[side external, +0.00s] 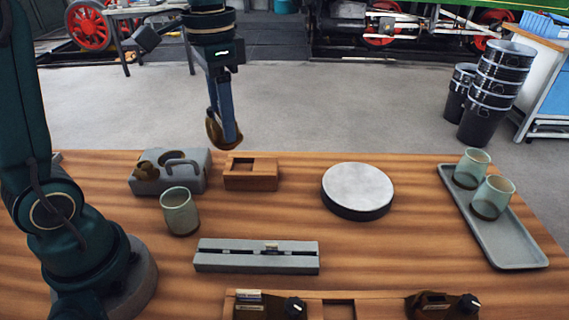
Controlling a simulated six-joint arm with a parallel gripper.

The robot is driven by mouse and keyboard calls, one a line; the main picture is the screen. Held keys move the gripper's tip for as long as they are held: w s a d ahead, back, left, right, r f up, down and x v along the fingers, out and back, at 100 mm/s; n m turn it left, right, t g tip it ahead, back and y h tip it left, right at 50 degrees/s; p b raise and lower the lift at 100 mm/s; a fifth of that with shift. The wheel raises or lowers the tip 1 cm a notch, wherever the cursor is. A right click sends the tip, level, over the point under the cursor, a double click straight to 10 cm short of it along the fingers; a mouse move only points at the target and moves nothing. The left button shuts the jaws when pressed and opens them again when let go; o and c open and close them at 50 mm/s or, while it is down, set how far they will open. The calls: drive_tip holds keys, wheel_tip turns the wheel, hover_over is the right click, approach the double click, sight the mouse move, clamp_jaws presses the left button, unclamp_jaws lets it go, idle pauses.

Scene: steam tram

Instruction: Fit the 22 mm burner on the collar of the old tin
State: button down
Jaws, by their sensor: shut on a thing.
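My gripper (222,130) hangs in the air above the far edge of the table, pointing down. It is shut on a small dark brown thing at its fingertips, mostly hidden by the fingers; I cannot tell for sure that it is the burner. Two brown pieces with black knobs, one at the left (270,305) and one at the right (440,303), sit in a wooden rack (385,298) at the front edge, partly cut off. A grey block (190,184) at the back left holds brown parts. I cannot pick out the old tin or its collar.
A wooden block with a square opening (262,181), a round pale-topped disc (357,187), a grey slotted bar (225,262) and a green cup (180,213) stand on the table. A grey tray (515,247) holds two green cups. The table between disc and tray is clear.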

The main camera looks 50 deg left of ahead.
drive_tip(key=n, duration=0.3)
drive_tip(key=shift+s+f, duration=0.1)
drive_tip(key=shift+s, duration=0.05)
drive_tip(key=m, duration=0.3)
drive_tip(key=shift+w+m, duration=0.25)
drive_tip(key=shift+m, duration=0.05)
drive_tip(key=shift+w+d+r+m, duration=0.15)
drive_tip(key=shift+d+r+m, duration=0.05)
drive_tip(key=shift+m, duration=0.7)
drive_tip(key=d+f+m, duration=0.2)
drive_tip(key=d+m, duration=1.4)
drive_tip(key=m, duration=0.5)
drive_tip(key=shift+w+d+f, duration=0.2)
drive_tip(key=shift+d+f, duration=0.05)
drive_tip(key=shift+f, duration=0.05)
drive_tip(key=s+d+f, duration=0.1)
drive_tip(key=d+f, duration=0.1)
drive_tip(key=d, duration=0.1)
drive_tip(key=s+d+f, duration=0.1)
drive_tip(key=d+f, duration=0.1)
drive_tip(key=d, duration=0.2)
drive_tip(key=s+d+f, duration=0.2)
drive_tip(key=d+f, duration=0.1)
drive_tip(key=d, duration=0.1)
drive_tip(key=shift+f, duration=1.8)
